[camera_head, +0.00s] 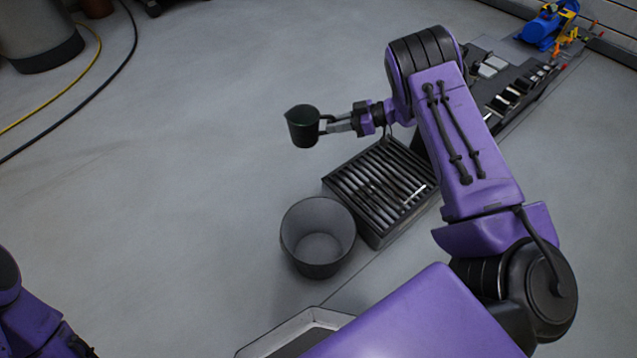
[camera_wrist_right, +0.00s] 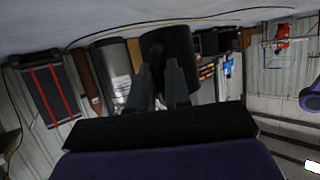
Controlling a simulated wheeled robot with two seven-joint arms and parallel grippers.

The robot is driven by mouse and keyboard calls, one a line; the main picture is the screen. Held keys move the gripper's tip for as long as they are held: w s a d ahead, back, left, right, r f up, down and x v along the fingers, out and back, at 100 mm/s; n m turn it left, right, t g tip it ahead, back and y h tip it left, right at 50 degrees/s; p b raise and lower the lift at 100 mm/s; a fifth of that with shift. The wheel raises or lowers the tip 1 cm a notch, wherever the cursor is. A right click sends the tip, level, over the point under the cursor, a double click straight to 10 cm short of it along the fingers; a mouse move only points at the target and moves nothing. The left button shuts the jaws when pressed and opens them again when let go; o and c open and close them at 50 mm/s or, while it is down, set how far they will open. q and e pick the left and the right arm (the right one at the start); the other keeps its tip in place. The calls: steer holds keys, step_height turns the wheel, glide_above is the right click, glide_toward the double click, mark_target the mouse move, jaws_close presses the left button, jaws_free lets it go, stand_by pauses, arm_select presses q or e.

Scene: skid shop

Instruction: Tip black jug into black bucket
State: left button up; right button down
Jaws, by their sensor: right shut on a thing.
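The black jug (camera_head: 302,126) is held in the air by my right gripper (camera_head: 328,125), which is shut on its handle side. The jug looks close to upright in the head view, and its contents are too dark to tell. It also shows in the right wrist view (camera_wrist_right: 168,50), between the fingertips. The black bucket (camera_head: 318,238) stands on the floor, open at the top, nearer to me than the jug and apart from it. The bucket looks empty inside. Part of my left arm shows at the lower left edge, but its gripper is out of view.
A dark slatted grate box (camera_head: 383,187) stands right beside the bucket, under my right forearm. A long black bench with parts (camera_head: 505,90) and a blue machine (camera_head: 543,28) lie at the upper right. A yellow hose (camera_head: 72,85) runs at the upper left. The floor left of the bucket is clear.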

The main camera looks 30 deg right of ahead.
steer(key=s+d+f+n+g+y, duration=0.1)
steer(key=s+d+f+n+g, duration=0.2)
steer(key=s, duration=0.4)
steer(key=s+d+f+n+g+y+b, duration=0.1)
steer(key=s+d+f+n+g+y, duration=0.1)
steer(key=s+d+f+n+g, duration=0.2)
steer(key=s+f, duration=0.3)
steer(key=f, duration=0.1)
steer(key=shift+s+d+g, duration=0.3)
steer(key=shift+d+g, duration=0.05)
steer(key=shift+g, duration=0.05)
steer(key=a+r+h+p, duration=0.8)
steer(key=a+h+p, duration=0.2)
steer(key=p, duration=1)
steer(key=shift+s+a+r+n+t+h, duration=0.25)
steer(key=shift+s+a+n+t+h, duration=0.15)
steer(key=shift+h, duration=0.6)
